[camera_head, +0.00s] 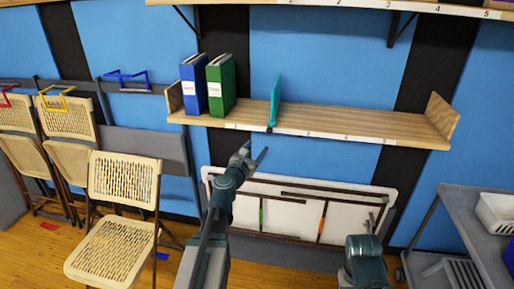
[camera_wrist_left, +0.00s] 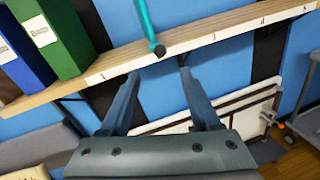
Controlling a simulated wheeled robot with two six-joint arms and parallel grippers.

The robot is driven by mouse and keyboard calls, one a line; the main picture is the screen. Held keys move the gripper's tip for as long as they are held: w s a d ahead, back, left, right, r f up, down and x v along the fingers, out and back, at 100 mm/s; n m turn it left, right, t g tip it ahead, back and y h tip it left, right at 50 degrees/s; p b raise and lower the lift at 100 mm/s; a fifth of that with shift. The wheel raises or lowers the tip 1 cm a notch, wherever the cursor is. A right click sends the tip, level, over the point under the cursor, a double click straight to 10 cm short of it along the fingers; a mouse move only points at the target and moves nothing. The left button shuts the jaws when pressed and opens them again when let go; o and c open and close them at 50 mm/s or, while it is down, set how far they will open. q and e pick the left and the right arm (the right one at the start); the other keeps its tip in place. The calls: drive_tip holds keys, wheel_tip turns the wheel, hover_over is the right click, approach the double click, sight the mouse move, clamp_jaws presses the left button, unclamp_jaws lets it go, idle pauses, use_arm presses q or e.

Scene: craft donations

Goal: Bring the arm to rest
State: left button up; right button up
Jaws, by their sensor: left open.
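My left arm reaches up from the bottom middle in the head view. Its gripper (camera_head: 254,156) is open, in front of the wall and below the shelf's front edge. In the left wrist view the two fingers of this gripper (camera_wrist_left: 160,72) stand apart with nothing between them. Part of my right arm (camera_head: 366,262) shows at the bottom right of the head view; its gripper is not visible there.
The wooden shelf (camera_head: 340,124) holds a blue binder (camera_head: 193,86), a green binder (camera_head: 221,85) and a thin teal upright piece (camera_head: 275,100). Folding chairs (camera_head: 115,215) stand left. A grey cart (camera_head: 470,225) is right.

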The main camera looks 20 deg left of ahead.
use_arm(q)
drive_tip(key=s+d+f+m+g+h, duration=0.35)
drive_tip(key=d+m, duration=0.35)
drive_tip(key=d, duration=0.3)
drive_tip(key=s+d+f+m+g+h, duration=0.25)
drive_tip(key=d+f+m, duration=0.25)
drive_tip(key=d+m, duration=0.35)
drive_tip(key=s+d+f+m+g+h, duration=0.2)
drive_tip(key=d+f+m+g, duration=0.2)
drive_tip(key=d+m, duration=0.45)
drive_tip(key=s+d+f+m+g+y, duration=0.2)
drive_tip(key=s+d+f+m+g, duration=0.35)
drive_tip(key=s, duration=0.35)
drive_tip(key=s+a+f+m+g+y, duration=0.3)
drive_tip(key=s+m+y, duration=0.3)
drive_tip(key=s+m, duration=0.2)
drive_tip(key=shift+s+a+f+y, duration=0.4)
drive_tip(key=shift+s+f, duration=0.05)
drive_tip(key=shift+s, duration=0.45)
